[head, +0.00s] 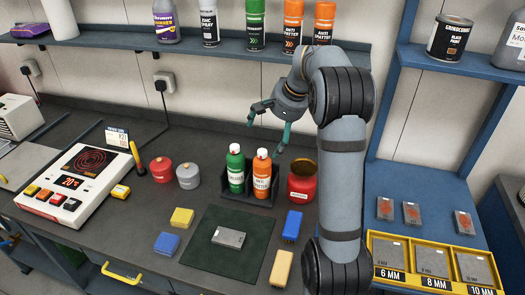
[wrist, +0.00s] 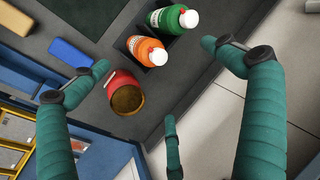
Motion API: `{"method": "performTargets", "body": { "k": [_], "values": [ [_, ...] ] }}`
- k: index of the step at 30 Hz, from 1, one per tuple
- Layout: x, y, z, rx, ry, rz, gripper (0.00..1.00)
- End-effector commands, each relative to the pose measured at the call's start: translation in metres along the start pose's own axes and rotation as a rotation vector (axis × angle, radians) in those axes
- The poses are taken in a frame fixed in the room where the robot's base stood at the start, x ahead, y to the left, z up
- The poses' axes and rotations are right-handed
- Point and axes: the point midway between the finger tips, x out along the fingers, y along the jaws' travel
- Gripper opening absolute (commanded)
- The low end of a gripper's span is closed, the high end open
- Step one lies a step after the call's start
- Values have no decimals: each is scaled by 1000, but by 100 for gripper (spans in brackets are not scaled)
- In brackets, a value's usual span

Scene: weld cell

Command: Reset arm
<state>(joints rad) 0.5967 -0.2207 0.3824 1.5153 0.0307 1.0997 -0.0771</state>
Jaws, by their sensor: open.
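My gripper (head: 269,125) is raised above the back of the bench in the head view, below the wall shelf. Its green fingers are spread open with nothing between them. In the wrist view the fingers of my gripper (wrist: 155,56) stand wide apart. Beyond them are a green bottle (wrist: 173,18) and an orange bottle (wrist: 147,50) in a dark holder, and an open red can (wrist: 124,92). In the head view the green bottle (head: 235,170), orange bottle (head: 262,174) and red can (head: 301,182) stand on the bench below my gripper, apart from it.
A shelf (head: 190,44) with spray cans runs behind my gripper. A dark mat (head: 225,262) holds a grey metal block (head: 229,237), with yellow and blue blocks around it. A heater unit (head: 75,182) stands left. A yellow sorting tray (head: 405,284) and blue shelving (head: 440,168) are right.

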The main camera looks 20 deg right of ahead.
Motion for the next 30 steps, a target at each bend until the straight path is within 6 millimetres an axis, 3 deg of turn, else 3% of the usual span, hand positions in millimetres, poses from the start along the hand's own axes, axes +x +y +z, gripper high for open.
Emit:
{"method": "performTargets", "body": {
  "k": [9,15,30],
  "values": [
    [-62,-2,-2,2,3,-1,100],
    [-90,-1,-1,1,1,1,100],
    [-97,0,0,1,0,1,100]
  ]
}}
